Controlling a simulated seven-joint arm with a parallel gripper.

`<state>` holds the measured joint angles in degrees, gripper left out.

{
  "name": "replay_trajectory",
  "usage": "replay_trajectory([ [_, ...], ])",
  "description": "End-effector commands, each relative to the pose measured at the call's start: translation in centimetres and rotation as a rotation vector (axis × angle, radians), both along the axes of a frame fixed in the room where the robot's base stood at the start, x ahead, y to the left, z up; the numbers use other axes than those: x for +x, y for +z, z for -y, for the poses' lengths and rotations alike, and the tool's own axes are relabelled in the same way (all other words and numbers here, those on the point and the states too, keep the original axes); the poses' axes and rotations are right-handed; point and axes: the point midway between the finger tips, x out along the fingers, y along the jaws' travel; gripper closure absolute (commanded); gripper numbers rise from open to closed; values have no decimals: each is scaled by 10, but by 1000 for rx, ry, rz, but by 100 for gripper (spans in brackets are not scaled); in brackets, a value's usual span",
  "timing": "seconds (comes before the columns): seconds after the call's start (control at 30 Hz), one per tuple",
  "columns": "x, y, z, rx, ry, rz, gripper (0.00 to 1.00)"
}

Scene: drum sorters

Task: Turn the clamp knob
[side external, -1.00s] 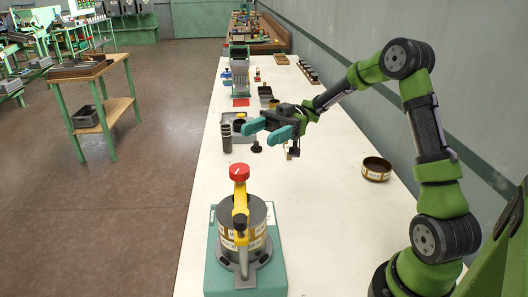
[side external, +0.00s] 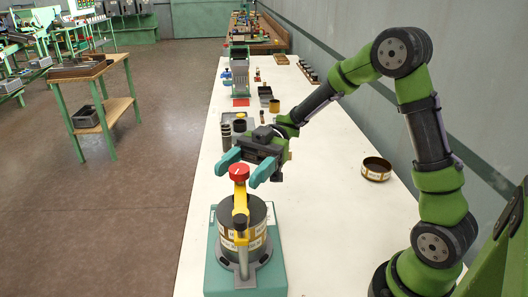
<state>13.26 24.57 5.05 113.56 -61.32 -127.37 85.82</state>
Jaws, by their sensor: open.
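The red clamp knob (side external: 239,172) sits on top of a yellow clamp arm (side external: 240,203). The clamp bears on a dark drum (side external: 259,219) with a label band, which stands on a green base plate (side external: 217,274) on the table. My gripper (side external: 244,169) is open, its two teal fingers pointing toward the camera. In the picture one finger lies to the left of the knob and the other to its right. Whether the fingers are level with the knob or touch it, I cannot tell.
A round open tin (side external: 376,169) stands on the white table (side external: 327,216) to the right. Dark cylinders (side external: 226,136), a grey tray and small parts stand farther back. The table between the drum and the tin is clear.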

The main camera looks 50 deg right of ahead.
Motion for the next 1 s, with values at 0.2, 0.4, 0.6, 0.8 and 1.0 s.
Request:
replay_trajectory([
  [0.2, -5, 0, -24, 0, -1, 0, 35],
  [0.4, -5, 0, -28, 0, -2, 0, 35],
  [0.6, -5, 0, -28, 0, -2, 0, 41],
  [0.8, -5, 0, -28, 0, -2, 0, 72],
  [1.0, -5, 0, -28, 0, -3, 0, 91],
])
